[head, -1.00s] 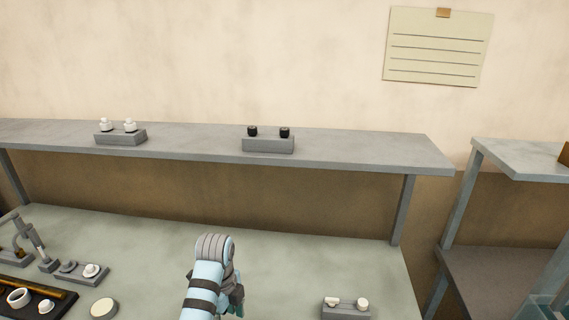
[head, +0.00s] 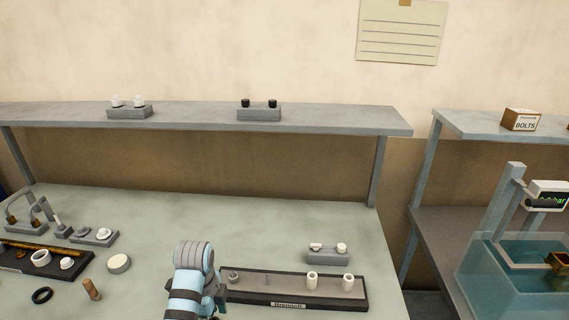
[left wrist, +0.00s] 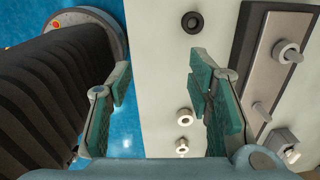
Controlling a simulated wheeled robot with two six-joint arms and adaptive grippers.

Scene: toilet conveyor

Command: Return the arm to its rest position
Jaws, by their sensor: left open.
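My left arm comes in at the bottom of the head view, and its gripper (head: 220,296) is mostly hidden behind the wrist there. In the left wrist view the two green fingers of my left gripper (left wrist: 158,90) stand wide apart with nothing between them. Below the fingers are the pale table top and its edge. My right gripper is in no view.
A long tray (head: 340,300) with white rings lies right of my arm. A dark tray (head: 20,266), a black ring (head: 42,295) and a tan peg (head: 92,289) lie left. A shelf (head: 200,115) spans the back. A blue tank (head: 500,290) stands right.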

